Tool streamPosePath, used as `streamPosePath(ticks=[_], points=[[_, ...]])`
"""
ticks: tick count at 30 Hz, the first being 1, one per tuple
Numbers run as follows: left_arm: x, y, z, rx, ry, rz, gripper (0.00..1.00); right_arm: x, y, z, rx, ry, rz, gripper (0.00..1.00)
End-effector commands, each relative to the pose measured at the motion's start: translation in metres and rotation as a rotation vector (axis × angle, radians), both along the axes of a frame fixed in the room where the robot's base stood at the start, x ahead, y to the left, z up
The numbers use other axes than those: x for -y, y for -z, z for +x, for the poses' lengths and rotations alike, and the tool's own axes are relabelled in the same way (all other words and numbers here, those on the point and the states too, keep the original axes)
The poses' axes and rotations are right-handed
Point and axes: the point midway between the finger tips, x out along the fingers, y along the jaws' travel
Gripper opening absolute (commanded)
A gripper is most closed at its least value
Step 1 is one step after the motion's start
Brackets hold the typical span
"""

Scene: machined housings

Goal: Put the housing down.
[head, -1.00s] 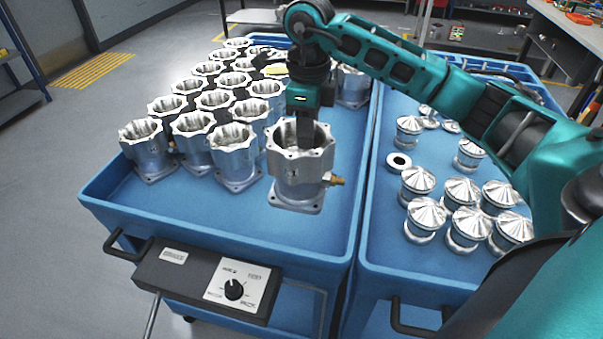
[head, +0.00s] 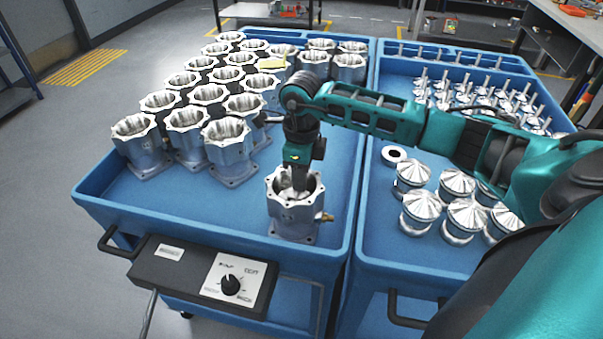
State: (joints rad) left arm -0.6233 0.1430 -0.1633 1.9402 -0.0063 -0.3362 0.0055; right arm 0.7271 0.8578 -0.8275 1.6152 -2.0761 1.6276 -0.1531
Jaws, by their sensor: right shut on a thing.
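The housing (head: 292,214) is a silvery machined cylinder with a scalloped rim, a square flange at its base and a small brass fitting on its right side. It is upright over the front right part of the left blue cart's tray (head: 225,215). I cannot tell whether its base touches the tray floor. My right gripper (head: 300,182) points down into the housing's open top and is shut on it. The fingertips are partly hidden inside the rim. My left gripper is not in view.
Several similar housings (head: 226,148) stand in rows at the left and back of the tray. Bare tray floor lies left of the held housing, and the tray's raised front edge is close. The right cart holds several shiny conical parts (head: 464,216) and a ring (head: 394,154).

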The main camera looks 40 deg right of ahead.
Motion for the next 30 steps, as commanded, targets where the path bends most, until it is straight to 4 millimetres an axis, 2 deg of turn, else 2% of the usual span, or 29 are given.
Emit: streamPosePath(ticks=[9, 10, 17, 25, 30], points=[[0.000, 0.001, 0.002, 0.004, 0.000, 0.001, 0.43, 0.000, 0.001, 0.001, 0.004, 0.000, 0.002, 0.00], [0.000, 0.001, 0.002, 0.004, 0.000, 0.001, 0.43, 0.000, 0.002, 0.000, 0.001, 0.000, 0.001, 0.26], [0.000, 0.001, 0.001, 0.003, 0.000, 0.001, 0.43, 0.000, 0.001, 0.000, 0.000, 0.000, 0.000, 0.48], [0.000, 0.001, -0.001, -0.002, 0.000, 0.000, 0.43, 0.000, 0.000, 0.000, 0.000, 0.000, 0.000, 0.50], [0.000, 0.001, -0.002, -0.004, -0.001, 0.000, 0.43, 0.000, -0.016, 0.001, 0.004, -0.001, 0.000, 0.50]])
